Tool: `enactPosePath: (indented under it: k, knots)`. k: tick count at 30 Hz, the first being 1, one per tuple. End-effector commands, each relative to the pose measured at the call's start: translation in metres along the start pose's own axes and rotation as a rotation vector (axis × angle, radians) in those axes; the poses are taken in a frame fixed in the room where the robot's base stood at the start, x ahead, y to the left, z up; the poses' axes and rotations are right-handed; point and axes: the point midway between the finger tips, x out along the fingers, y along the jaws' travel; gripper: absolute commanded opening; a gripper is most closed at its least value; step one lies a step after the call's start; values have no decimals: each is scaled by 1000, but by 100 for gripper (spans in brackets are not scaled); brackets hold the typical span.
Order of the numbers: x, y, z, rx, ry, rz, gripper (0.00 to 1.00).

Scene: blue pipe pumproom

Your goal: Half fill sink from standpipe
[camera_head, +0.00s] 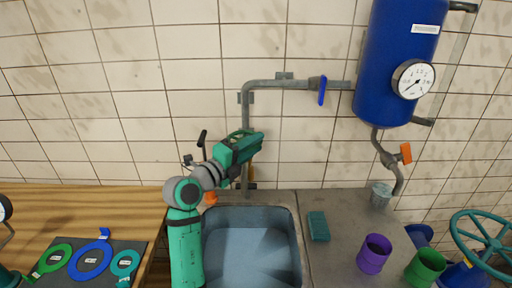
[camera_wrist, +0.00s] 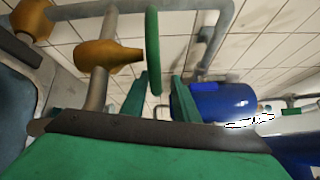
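The grey-blue sink (camera_head: 250,250) is set in the counter, its visible bottom bare; whether it holds water I cannot tell. A grey standpipe (camera_head: 245,115) runs down the wall behind it. My gripper (camera_head: 256,143) is in front of the standpipe, above the sink's back edge. In the wrist view my gripper (camera_wrist: 162,80) has its two teal fingers apart. A thin green handle (camera_wrist: 153,45), seen edge-on, has its lower end between them, with gaps visible on both sides. A brass-coloured fitting (camera_wrist: 105,55) sits on a pipe beside it. My arm hides part of the tap area in the head view.
A blue tank (camera_head: 400,55) with a gauge (camera_head: 413,81) hangs at right; a blue lever (camera_head: 322,90) and orange lever (camera_head: 406,153) sit on pipes. The counter holds a teal sponge (camera_head: 318,226), purple cup (camera_head: 374,254) and green cup (camera_head: 425,267). Tagged rings lie on a dark mat (camera_head: 128,246).

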Motion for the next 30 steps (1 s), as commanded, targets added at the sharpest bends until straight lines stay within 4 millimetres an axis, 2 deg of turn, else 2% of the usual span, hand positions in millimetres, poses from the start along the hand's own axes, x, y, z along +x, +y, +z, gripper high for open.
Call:
enactPosePath:
  k: [9,13,24,30]
  knots:
    - [1,3,-4,-4,8,4,30]
    - [-8,3,-3,-5,7,4,30]
    - [-74,3,-2,-4,5,3,30]
    - [-98,2,-2,-4,6,3,30]
